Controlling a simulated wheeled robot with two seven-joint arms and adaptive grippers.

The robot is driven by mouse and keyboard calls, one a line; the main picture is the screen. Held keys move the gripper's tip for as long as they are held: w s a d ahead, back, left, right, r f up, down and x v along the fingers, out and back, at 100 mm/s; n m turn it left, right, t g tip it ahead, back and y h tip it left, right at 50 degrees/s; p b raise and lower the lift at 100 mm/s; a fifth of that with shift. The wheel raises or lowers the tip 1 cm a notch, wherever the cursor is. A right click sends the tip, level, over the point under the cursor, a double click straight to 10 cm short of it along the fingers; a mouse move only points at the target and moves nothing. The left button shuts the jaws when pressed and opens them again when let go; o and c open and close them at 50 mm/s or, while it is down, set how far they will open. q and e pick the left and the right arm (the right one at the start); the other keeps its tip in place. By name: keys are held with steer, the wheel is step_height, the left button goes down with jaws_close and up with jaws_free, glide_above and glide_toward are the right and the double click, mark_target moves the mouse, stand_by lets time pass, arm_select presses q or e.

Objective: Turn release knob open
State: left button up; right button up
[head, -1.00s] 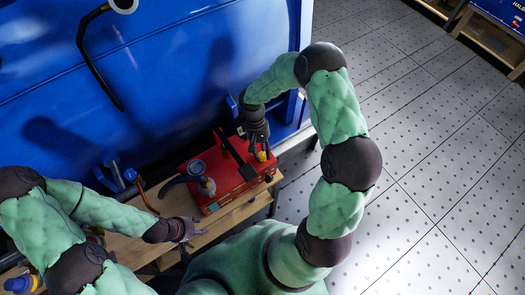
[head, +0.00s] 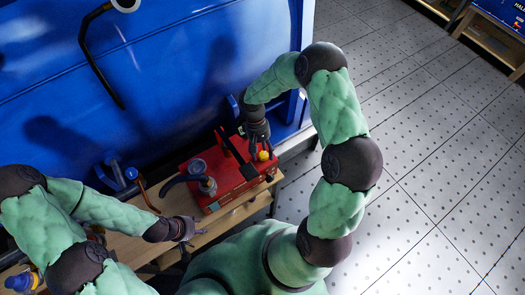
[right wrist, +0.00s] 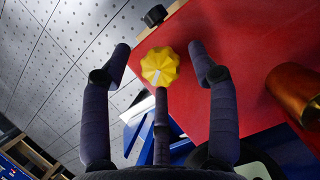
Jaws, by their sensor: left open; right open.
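The yellow release knob (right wrist: 160,67) sits on the red box (right wrist: 240,60), with a pale mark on its lobed face. In the right wrist view it lies between the spread fingers of my right gripper (right wrist: 160,60), which is open, with one finger on each side and a third below. I cannot tell whether any finger touches it. In the head view the knob (head: 263,155) is on the right part of the red box (head: 235,188), just below my right gripper (head: 257,143). My left gripper (head: 186,230) is open and empty near the bench's front edge.
A brass cylinder (right wrist: 298,90) shows beside the knob. The wooden bench (head: 125,246) runs along a blue panel (head: 170,70). Open floor (head: 430,170) lies at right.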

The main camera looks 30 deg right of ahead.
steer(key=v, duration=1.2)
steer(key=shift+a, duration=0.1)
